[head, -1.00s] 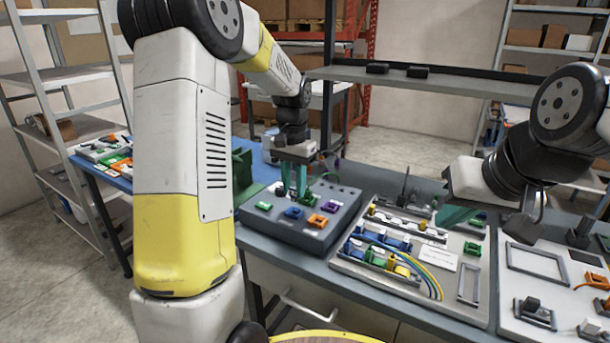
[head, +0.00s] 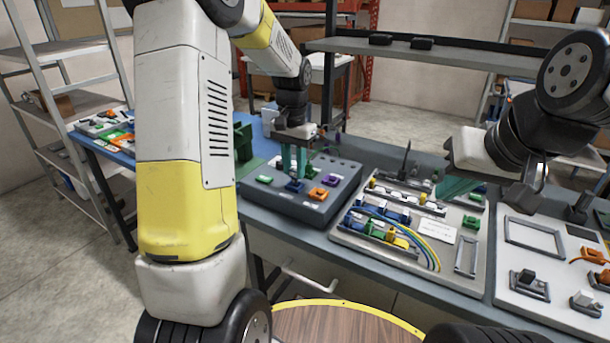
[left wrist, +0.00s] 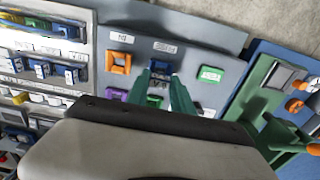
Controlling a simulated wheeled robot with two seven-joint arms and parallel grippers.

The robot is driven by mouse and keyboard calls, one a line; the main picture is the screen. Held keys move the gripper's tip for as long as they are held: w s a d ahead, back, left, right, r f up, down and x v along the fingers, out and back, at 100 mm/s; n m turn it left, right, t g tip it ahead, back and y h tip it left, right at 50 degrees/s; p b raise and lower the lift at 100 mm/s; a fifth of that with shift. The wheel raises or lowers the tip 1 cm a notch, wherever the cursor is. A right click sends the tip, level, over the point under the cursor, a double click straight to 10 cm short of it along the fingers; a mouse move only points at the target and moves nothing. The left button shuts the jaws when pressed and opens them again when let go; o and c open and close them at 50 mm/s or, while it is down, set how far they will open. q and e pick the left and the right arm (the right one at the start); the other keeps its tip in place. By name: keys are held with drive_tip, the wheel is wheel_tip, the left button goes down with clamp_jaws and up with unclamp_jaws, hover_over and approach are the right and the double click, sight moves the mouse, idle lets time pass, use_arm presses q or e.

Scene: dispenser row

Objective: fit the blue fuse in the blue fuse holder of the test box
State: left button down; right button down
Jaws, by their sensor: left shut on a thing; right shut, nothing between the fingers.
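The test box (head: 290,208) is a dark grey sloped box on the bench, with coloured fuse holders on top. The blue fuse holder (head: 295,187) sits between a green and an orange one; it also shows in the left wrist view (left wrist: 160,66). My left gripper (head: 300,177) points down just above the blue holder, its teal fingers shut on a small blue piece, apparently the blue fuse, mostly hidden by the fingers. I cannot tell whether the fuse touches the holder. My right gripper (head: 450,190) is shut and empty above the board to the right.
Close to the blue holder are the green holder (head: 264,180), the orange holder (head: 317,193) and the purple holder (head: 331,180). A pale board (head: 385,257) with fuses and coloured wires lies right of the box. A green stand (head: 243,143) is behind the box at left.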

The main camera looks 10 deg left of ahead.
use_arm(q)
drive_tip(key=shift+f, duration=0.15)
drive_tip(key=shift+f, duration=0.4)
drive_tip(key=shift+f, duration=0.55)
idle(0.8)
drive_tip(key=c, duration=1)
unclamp_jaws()
drive_tip(key=shift+c, duration=0.2)
drive_tip(key=shift+o, duration=0.5)
drive_tip(key=shift+o, duration=0.5)
drive_tip(key=shift+r, duration=3.55)
